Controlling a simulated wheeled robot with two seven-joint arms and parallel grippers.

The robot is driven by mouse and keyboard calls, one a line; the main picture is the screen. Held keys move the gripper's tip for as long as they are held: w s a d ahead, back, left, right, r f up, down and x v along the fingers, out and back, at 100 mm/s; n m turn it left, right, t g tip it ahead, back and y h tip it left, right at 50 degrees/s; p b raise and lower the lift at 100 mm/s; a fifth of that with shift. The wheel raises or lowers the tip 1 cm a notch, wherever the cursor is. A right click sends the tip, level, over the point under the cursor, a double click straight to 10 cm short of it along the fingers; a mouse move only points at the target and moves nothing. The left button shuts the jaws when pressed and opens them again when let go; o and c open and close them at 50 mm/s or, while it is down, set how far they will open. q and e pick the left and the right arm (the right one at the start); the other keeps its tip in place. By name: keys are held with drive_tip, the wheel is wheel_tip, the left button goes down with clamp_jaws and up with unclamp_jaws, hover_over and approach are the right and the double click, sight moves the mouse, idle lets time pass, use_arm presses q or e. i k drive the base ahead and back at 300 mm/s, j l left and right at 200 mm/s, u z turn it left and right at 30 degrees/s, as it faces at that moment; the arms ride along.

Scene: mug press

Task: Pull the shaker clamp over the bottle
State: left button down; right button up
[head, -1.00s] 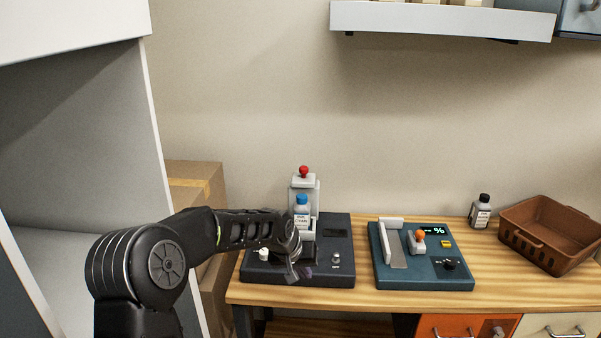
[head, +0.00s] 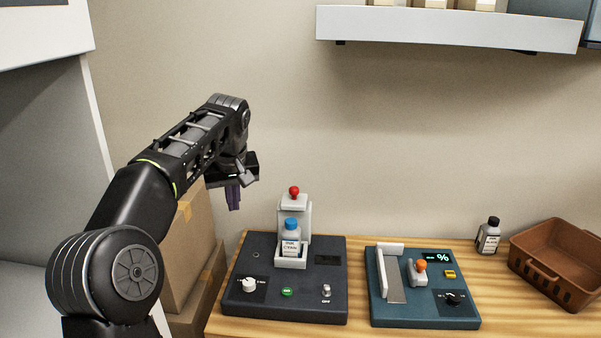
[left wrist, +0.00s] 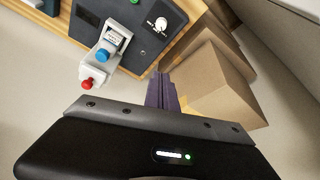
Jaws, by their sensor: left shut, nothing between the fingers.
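The shaker (head: 240,297) is a dark box with a white knob, a green button and a small switch on its top. A white bottle with a blue cap (head: 291,239) stands upright in its light-grey holder. The clamp, a light-grey piece with a red ball knob (head: 294,190), stands raised behind the bottle. In the left wrist view the red knob (left wrist: 87,84) and blue cap (left wrist: 102,55) show at the upper left. My left gripper (head: 234,200) is shut and empty, in the air left of the clamp and higher; its fingers show in the wrist view (left wrist: 161,92). My right gripper is not visible.
A teal device (head: 425,310) with an orange-knobbed lever stands right of the shaker. A dark-capped bottle (head: 488,238) and brown basket (head: 550,265) are further right. Cardboard boxes (head: 190,250) stand left of the wooden table. A shelf (head: 450,29) hangs above.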

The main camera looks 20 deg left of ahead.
sight(292, 200)
drive_tip(key=i, duration=1.05)
